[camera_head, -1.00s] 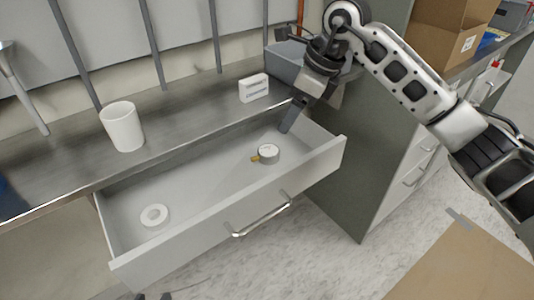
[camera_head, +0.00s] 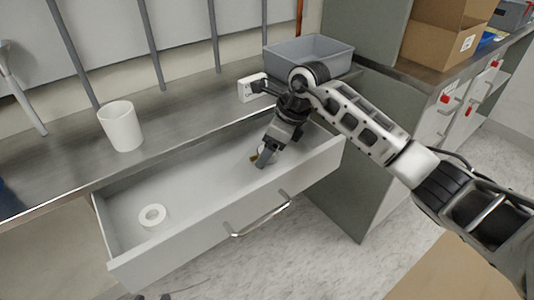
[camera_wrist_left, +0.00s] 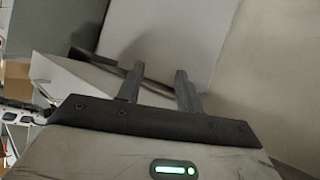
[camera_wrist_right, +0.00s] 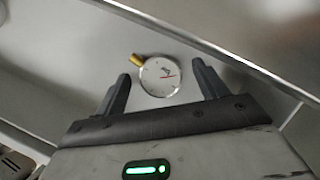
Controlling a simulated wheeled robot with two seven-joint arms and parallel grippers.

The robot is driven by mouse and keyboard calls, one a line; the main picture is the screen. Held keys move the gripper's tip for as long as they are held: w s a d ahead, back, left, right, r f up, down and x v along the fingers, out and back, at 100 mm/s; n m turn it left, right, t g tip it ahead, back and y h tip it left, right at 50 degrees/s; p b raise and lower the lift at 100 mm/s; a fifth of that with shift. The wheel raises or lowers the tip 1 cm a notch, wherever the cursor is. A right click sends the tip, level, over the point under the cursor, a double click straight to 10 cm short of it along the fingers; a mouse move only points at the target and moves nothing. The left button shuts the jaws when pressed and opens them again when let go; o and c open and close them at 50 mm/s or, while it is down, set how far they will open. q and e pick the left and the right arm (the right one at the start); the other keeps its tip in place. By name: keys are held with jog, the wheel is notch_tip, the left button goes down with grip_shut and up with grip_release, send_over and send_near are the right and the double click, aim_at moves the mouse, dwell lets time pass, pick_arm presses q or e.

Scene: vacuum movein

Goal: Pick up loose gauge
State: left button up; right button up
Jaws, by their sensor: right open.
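The loose gauge is a small round dial with a white face and a brass stem. In the right wrist view the gauge (camera_wrist_right: 160,77) lies on the drawer floor between the fingertips, with gaps showing on both sides. My right gripper (camera_head: 263,160) is open and reaches down into the open drawer (camera_head: 205,175). In the head view its fingers hide most of the gauge; only the brass stem and a bit of rim show. My left gripper (camera_wrist_left: 158,88) shows in its own wrist view, fingers apart, nothing between them.
A white ring (camera_head: 153,215) lies in the drawer's left part. On the counter stand a white cup (camera_head: 120,126), a small white box (camera_head: 248,91) and a grey bin (camera_head: 310,58). Cardboard boxes (camera_head: 437,44) stand on the right counter. The drawer's walls surround my right gripper.

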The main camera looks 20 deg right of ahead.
jog(key=c, duration=1.1)
jog(key=shift+r, duration=0.2)
